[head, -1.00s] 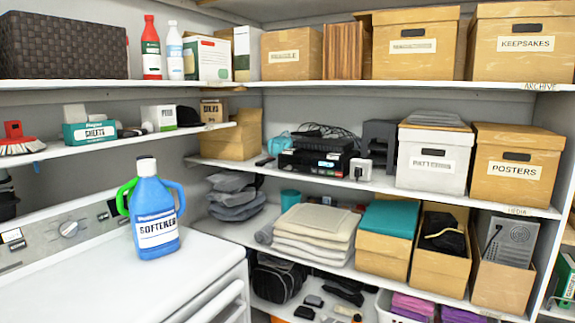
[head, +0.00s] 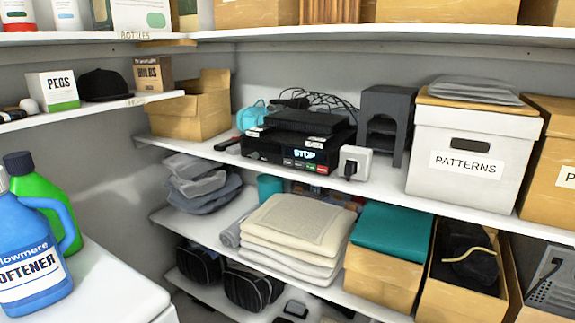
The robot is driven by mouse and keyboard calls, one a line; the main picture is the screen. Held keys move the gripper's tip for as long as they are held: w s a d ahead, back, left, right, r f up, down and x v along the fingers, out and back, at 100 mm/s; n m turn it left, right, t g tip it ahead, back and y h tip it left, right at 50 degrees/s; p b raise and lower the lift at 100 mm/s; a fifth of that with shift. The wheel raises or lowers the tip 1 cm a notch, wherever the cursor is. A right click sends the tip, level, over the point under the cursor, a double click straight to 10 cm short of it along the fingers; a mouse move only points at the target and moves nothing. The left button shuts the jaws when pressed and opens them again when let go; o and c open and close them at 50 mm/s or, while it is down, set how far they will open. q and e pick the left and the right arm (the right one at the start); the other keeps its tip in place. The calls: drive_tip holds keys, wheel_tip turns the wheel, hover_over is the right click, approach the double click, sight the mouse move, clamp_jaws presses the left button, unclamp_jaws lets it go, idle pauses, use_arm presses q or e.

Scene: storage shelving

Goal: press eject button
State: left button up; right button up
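A black media player (head: 292,150) sits on the middle shelf, towards the left of its back run. Its display reads STOP (head: 304,154). A row of small buttons (head: 304,165) runs along its lower front, with coloured ones at the right end; their labels are too small to read, so I cannot tell which is eject. A flat dark box and a tangle of cables lie on top of it. Neither of my grippers shows in the head view.
A grey box with a black switch (head: 353,163) stands just right of the player. A dark stand (head: 384,120) and the white PATTERNS box (head: 468,150) stand further right. An open cardboard box (head: 195,110) is at left. Folded towels (head: 298,228) lie below. Softener bottle (head: 28,250) stands at lower left.

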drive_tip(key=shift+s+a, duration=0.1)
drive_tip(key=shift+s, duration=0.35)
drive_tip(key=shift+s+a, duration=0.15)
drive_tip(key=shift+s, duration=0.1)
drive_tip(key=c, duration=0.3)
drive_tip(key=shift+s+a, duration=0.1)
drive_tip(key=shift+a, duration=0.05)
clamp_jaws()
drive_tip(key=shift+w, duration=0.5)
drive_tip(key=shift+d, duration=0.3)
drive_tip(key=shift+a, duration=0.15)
